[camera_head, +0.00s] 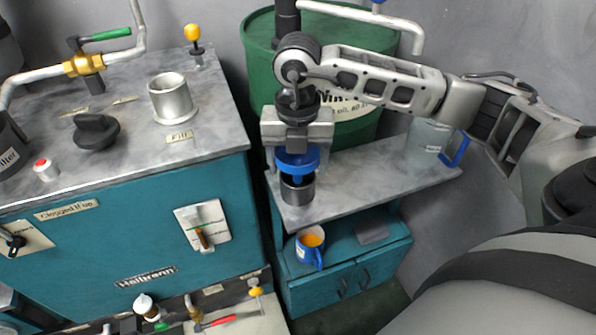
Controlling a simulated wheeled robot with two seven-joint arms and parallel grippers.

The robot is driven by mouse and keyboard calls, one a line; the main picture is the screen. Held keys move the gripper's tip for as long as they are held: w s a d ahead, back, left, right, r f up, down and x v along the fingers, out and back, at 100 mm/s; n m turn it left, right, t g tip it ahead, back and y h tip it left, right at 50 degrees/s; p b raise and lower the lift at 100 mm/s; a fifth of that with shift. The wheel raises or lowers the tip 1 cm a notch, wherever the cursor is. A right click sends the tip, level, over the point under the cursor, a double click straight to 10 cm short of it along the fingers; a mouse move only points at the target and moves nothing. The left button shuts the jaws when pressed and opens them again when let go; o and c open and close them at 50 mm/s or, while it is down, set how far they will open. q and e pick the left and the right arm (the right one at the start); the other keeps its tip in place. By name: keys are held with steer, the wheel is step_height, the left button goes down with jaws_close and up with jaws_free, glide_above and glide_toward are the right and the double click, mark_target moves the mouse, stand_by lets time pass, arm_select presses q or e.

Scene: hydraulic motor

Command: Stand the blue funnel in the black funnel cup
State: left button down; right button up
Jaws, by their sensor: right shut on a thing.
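The blue funnel (298,160) is under my right gripper (297,147), which is shut on it and points down. The funnel is upright, and its lower part is down at the mouth of the black funnel cup (297,192). I cannot tell how deep it sits or whether it touches the cup. The cup stands at the left front corner of the grey shelf top (350,178). My left gripper is not in view.
A green drum (262,60) stands behind the shelf. A clear jug with a blue handle (430,137) is at the shelf's right. A blue mug (308,250) stands on the lower shelf. The teal machine (110,240) with its metal fill neck (171,97) is at left.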

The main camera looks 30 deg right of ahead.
steer(key=shift+w+d+f, duration=0.15)
steer(key=shift+w+f, duration=0.05)
steer(key=shift+f, duration=0.85)
steer(key=shift+w+d+f, duration=0.15)
steer(key=shift+w+f, duration=0.05)
steer(key=shift+f, duration=0.85)
steer(key=o, duration=1)
step_height(320, 180, up, 11)
steer(key=shift+r+p, duration=0.1)
steer(key=shift+p, duration=0.2)
steer(key=shift+r, duration=0.45)
